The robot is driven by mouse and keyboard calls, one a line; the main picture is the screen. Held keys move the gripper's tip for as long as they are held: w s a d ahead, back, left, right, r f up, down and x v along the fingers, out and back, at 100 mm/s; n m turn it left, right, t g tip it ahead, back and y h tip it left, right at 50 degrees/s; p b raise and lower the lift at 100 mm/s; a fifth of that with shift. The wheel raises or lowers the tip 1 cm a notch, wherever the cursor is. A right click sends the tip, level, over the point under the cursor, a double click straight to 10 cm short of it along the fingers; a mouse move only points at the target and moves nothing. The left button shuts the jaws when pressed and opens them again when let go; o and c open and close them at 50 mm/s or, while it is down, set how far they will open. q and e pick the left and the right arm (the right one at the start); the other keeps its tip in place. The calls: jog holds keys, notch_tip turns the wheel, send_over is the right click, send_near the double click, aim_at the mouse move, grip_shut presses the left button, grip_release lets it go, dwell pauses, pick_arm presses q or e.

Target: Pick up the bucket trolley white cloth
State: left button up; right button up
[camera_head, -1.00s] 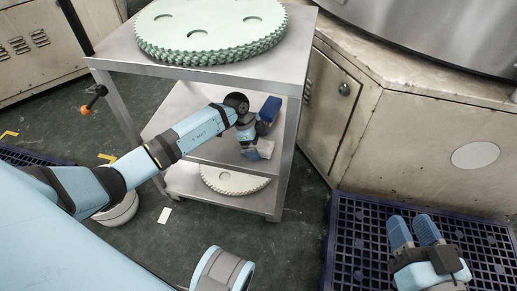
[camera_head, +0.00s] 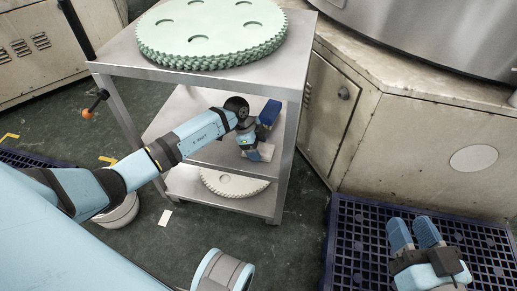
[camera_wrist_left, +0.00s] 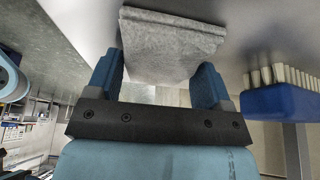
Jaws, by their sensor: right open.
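The white cloth (camera_head: 266,152) looks like a small, flat, pale grey-white folded piece at the middle shelf of a metal trolley (camera_head: 215,151). I cannot tell whether the cloth is clear of the shelf. My right gripper (camera_head: 415,230) is open and empty above a blue grid mat, at the lower right.
A blue brush (camera_head: 269,113) lies close beside my left gripper; it shows in the left wrist view (camera_wrist_left: 282,103). Green toothed discs (camera_head: 210,35) cover the top shelf. A pale toothed disc (camera_head: 234,183) is on the bottom shelf. A beige machine cabinet (camera_head: 425,140) stands right of the trolley.

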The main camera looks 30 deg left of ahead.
aim_at(260, 147)
pick_arm(q)
jog(key=shift+c, duration=0.4)
pick_arm(e)
jog(key=shift+f, duration=0.2)
pick_arm(q)
jog(key=shift+b, duration=0.4)
notch_tip(260, 147, up, 4)
jog(key=p, duration=0.2)
jog(key=shift+f+p, duration=0.1)
jog(key=shift+p, duration=0.2)
jog(key=shift+s+a, duration=0.15)
jog(key=shift+a, duration=0.3)
jog(key=s+a+p, duration=0.1)
jog(key=a, duration=0.4)
jog(key=s+a+p, duration=0.1)
jog(key=a+p, duration=0.1)
jog(key=a, duration=0.4)
jog(key=s+a+p, duration=0.1)
jog(key=s+a, duration=0.1)
jog(key=a, duration=0.3)
jog(key=shift+s+a+p, duration=0.1)
jog(key=shift+a+p, duration=0.15)
jog(key=shift+p, duration=0.05)
pick_arm(e)
notch_tip(260, 147, up, 8)
jog(key=m+t, duration=0.1)
jog(key=t, duration=0.1)
jog(key=shift+s+m+t, duration=0.4)
jog(key=shift+s, duration=0.05)
